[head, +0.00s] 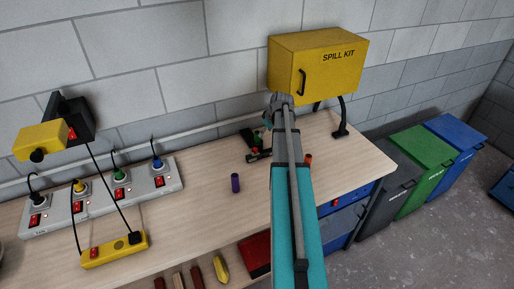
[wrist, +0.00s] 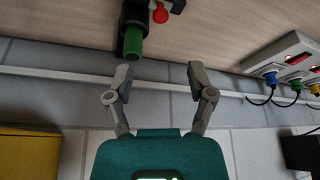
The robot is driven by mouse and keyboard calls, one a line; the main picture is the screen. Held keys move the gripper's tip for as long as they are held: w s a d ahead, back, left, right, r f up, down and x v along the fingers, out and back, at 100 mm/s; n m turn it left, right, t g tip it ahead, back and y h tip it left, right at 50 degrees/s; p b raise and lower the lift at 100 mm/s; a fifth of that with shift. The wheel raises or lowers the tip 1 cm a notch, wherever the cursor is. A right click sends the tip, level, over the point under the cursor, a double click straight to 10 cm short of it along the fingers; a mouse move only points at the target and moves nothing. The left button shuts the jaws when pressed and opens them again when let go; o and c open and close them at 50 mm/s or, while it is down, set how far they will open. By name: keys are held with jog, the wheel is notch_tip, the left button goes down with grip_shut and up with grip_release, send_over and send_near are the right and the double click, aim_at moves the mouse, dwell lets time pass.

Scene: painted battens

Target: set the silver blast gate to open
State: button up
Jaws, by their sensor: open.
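I cannot make out a silver blast gate in either view; my arm hides part of the bench in the head view. My gripper (wrist: 160,72) is open and empty in the wrist view, with its two grey fingers apart. In the head view my gripper (head: 283,100) is small and seen from behind, in front of the yellow spill kit box. A black device with a green cylindrical end (wrist: 133,42) and a red knob (wrist: 160,13) appears just beyond the fingers, apart from them. The device (head: 256,145) also shows on the bench, left of my arm.
The yellow spill kit box (head: 318,66) is behind my gripper. A purple cylinder (head: 235,183) stands on the bench and an orange one (head: 308,159) is right of my arm. Switched power strips (head: 100,195) are at left. Bins (head: 425,157) stand at right. The bench (head: 200,215) has clear room.

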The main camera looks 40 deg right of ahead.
aim_at(256, 149)
jog(key=shift+f, duration=0.1)
jog(key=b+x, duration=1.2)
jog(key=x, duration=0.1)
jog(key=shift+w+a+f+b, duration=0.15)
jog(key=shift+f+b, duration=0.1)
jog(key=shift+b, duration=0.15)
dwell(0.4)
grip_shut()
dwell(0.4)
